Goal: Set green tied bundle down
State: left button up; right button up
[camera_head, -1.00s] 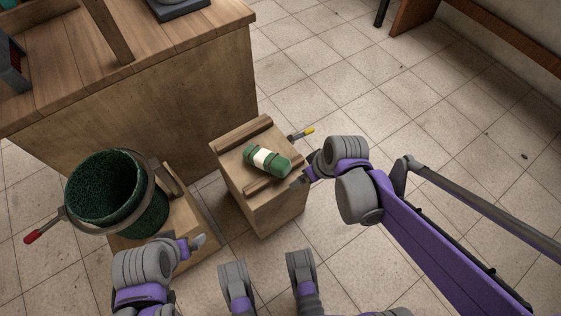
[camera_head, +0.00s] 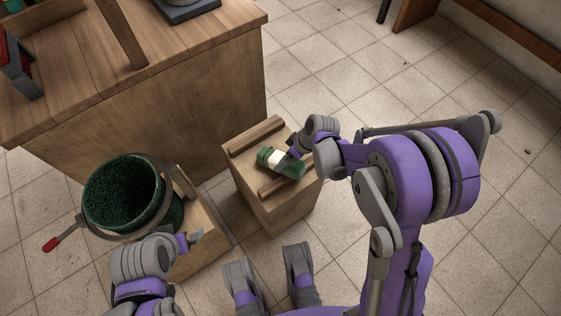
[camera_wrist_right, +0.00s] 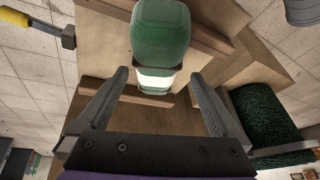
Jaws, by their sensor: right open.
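The green tied bundle (camera_head: 281,162), green with a white band around its middle, lies on top of a wooden block-like stand (camera_head: 268,205) in the head view. My right gripper (camera_head: 297,152) is at the bundle's far right side, partly hidden by its own wrist. In the right wrist view the bundle (camera_wrist_right: 160,35) lies ahead of and partly between the spread fingers of my open right gripper (camera_wrist_right: 158,76), with gaps on both sides. My left gripper (camera_head: 196,237) is low beside the green bucket; its jaw opening is not clear.
The dark green bucket (camera_head: 98,215), with a ring and red-handled lever (camera_head: 50,244), stands on a wooden base at left. A large wooden counter (camera_head: 150,130) is behind. Wooden rails (camera_head: 256,136) edge the stand's top. A yellow-handled tool (camera_wrist_right: 14,16) juts beside it. Tiled floor is open at right.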

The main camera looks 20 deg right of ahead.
aim_at(281, 160)
jog(key=b+x, duration=0.1)
jog(key=x, duration=0.4)
jog(key=shift+w+d+b, duration=0.1)
jog(key=shift+w+b, duration=0.1)
jog(key=shift+b, duration=0.1)
jog(key=shift+c, duration=0.9)
jog(key=shift+r, duration=0.1)
grip_shut()
